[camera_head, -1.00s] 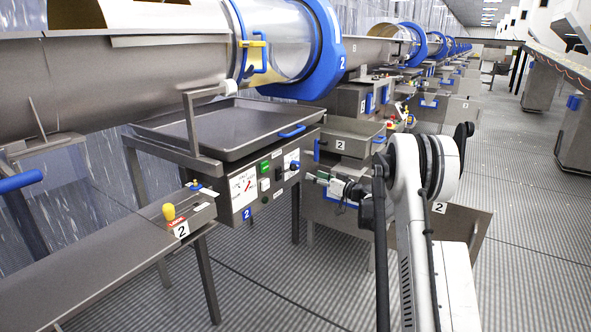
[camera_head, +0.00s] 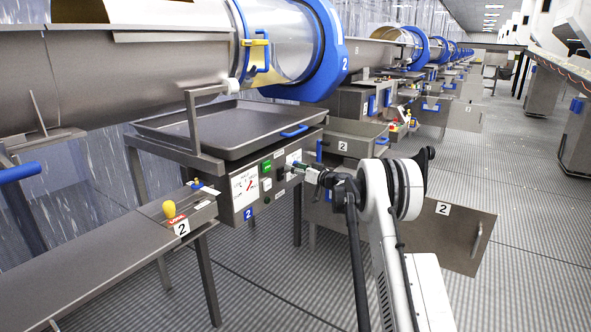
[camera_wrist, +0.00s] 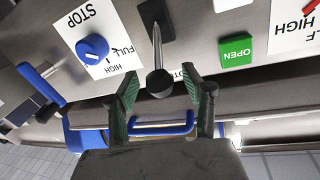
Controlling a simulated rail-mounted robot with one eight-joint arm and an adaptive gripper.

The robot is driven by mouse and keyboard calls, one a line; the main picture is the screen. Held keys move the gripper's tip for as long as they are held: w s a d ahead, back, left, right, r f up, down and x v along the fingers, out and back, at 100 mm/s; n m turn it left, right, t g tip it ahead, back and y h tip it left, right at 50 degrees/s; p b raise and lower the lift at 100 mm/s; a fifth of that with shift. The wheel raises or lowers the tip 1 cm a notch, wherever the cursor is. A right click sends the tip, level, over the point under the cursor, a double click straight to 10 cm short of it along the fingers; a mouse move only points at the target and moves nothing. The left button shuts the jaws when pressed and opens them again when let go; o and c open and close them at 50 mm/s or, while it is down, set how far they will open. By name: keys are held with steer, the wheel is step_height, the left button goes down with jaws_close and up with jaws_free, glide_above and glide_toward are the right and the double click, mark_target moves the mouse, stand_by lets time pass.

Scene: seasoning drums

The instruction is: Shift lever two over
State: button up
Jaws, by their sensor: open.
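A lever with a metal shaft and a round dark knob (camera_wrist: 160,84) stands out from the steel control panel of station two in the wrist view. My gripper (camera_wrist: 160,78) is open, with one green-padded finger on each side of the knob. I cannot tell whether either finger touches it. In the head view my gripper (camera_head: 303,172) is at the right part of the control panel (camera_head: 232,206), which carries a blue 2 label. The lever cannot be made out there.
A blue dial knob (camera_wrist: 92,48) on a STOP/FULL card and a green OPEN button (camera_wrist: 236,50) flank the lever. A blue handle (camera_wrist: 160,127) lies beyond the fingers. A yellow knob (camera_head: 169,209) stands on the left conveyor. A tray (camera_head: 215,128) sits above the panel.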

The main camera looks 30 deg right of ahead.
steer(key=shift+c, duration=0.4)
jaws_close()
